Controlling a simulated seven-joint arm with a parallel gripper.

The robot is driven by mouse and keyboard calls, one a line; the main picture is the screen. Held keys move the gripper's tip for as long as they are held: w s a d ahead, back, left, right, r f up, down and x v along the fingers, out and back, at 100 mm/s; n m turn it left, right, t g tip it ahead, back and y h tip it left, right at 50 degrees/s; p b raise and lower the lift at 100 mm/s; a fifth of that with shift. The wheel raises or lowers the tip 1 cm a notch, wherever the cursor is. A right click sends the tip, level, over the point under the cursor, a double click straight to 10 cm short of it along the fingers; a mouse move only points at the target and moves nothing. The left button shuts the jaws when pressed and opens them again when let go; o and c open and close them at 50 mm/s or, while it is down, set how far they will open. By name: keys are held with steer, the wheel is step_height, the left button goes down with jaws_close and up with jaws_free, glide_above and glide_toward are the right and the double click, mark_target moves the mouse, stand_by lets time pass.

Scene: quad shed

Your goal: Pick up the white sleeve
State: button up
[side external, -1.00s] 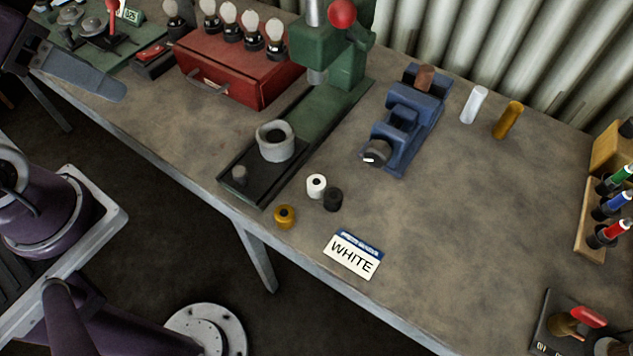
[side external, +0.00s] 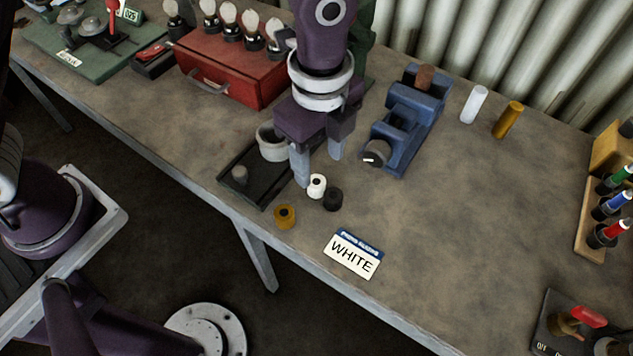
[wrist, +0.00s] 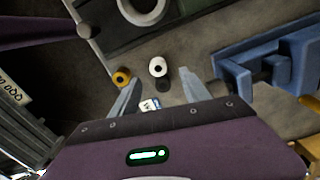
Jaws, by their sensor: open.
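The white sleeve (side external: 317,187) is a short ring with a dark hole, standing on the bench. In the wrist view the white sleeve (wrist: 158,66) shows between my fingertips. My gripper (side external: 319,172) is open and empty, pointing down. In the side view its left finger overlaps the sleeve's edge; its height above the bench is hard to tell. A black sleeve (side external: 333,200) stands right beside the white one. A yellow sleeve (side external: 284,216) stands to the front left. A card reading WHITE (side external: 353,254) lies nearer the front edge.
A green press with a dark base (side external: 262,190) and grey ring (side external: 270,145) is at the left, partly hidden by my arm. A blue vise (side external: 405,125) stands close on the right. White (side external: 473,105) and yellow (side external: 508,120) rods stand behind. The bench's right middle is clear.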

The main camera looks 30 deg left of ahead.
mark_target(318, 182)
step_height(318, 182, down, 6)
steer(key=shift+s+a+r, duration=0.1)
steer(key=shift+s, duration=0.05)
jaws_close()
step_height(318, 182, up, 10)
stand_by(0.5)
